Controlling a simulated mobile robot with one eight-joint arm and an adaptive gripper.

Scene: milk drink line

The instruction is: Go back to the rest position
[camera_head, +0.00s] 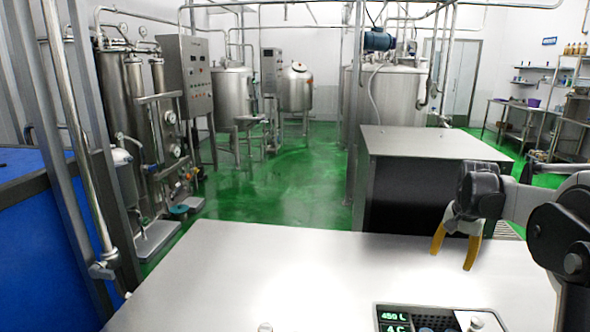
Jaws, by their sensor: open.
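My gripper (455,252) hangs at the right above the metal table top (270,262), with its two yellow-orange fingers pointing down and spread apart. Nothing is between the fingers. My dark grey arm reaches in from the right edge of the view. I cannot tell exactly how high the fingertips are above the table.
A panel (405,318) with green readouts and a pale knob lies at the table's front edge. A small pale object (265,327) shows at the bottom edge. A steel-topped dark cabinet (408,185) stands behind the gripper. Steel tanks (393,95) and green floor (285,190) lie beyond.

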